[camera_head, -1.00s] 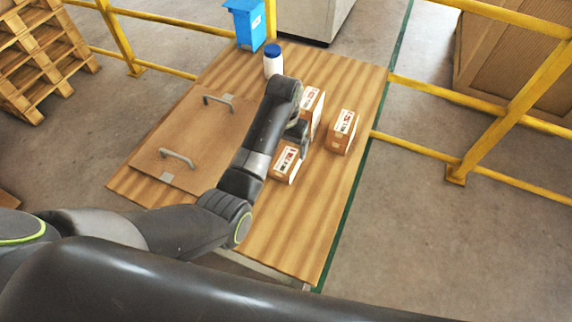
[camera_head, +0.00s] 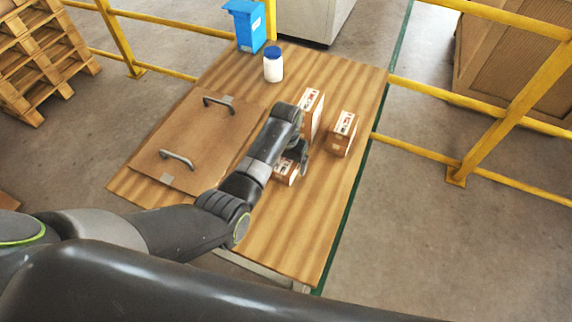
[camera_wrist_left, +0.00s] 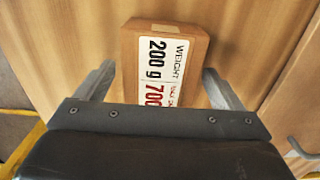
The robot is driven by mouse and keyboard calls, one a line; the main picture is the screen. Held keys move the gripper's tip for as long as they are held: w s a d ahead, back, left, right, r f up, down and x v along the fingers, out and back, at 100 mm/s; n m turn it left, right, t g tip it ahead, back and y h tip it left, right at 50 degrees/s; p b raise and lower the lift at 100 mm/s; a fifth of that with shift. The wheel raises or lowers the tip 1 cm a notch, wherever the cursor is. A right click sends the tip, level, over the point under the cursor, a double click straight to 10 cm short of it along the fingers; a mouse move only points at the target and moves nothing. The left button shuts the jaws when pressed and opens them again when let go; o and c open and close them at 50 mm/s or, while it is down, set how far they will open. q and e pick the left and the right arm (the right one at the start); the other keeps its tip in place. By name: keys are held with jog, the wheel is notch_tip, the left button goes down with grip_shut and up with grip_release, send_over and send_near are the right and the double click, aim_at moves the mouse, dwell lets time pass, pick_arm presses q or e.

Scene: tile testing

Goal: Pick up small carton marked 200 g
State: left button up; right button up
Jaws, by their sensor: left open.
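The small carton marked 200 g (camera_wrist_left: 170,65) lies on the table in the left wrist view, its white label facing up to the camera. My left gripper (camera_wrist_left: 160,85) is open, with one finger on each side of the carton's near part. In the head view the carton (camera_head: 286,174) is partly hidden under my left gripper (camera_head: 298,165). Whether the fingers touch it cannot be told. My right gripper is not in view.
Two other labelled cartons stand close by, a taller one (camera_head: 313,110) and another to the right (camera_head: 343,133). A white jar with a blue lid (camera_head: 273,68), a blue bin (camera_head: 246,25) and a brown board with two handles (camera_head: 190,135) are on the wooden table (camera_head: 290,240).

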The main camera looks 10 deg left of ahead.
pick_arm(q)
jog(key=c, duration=1.2)
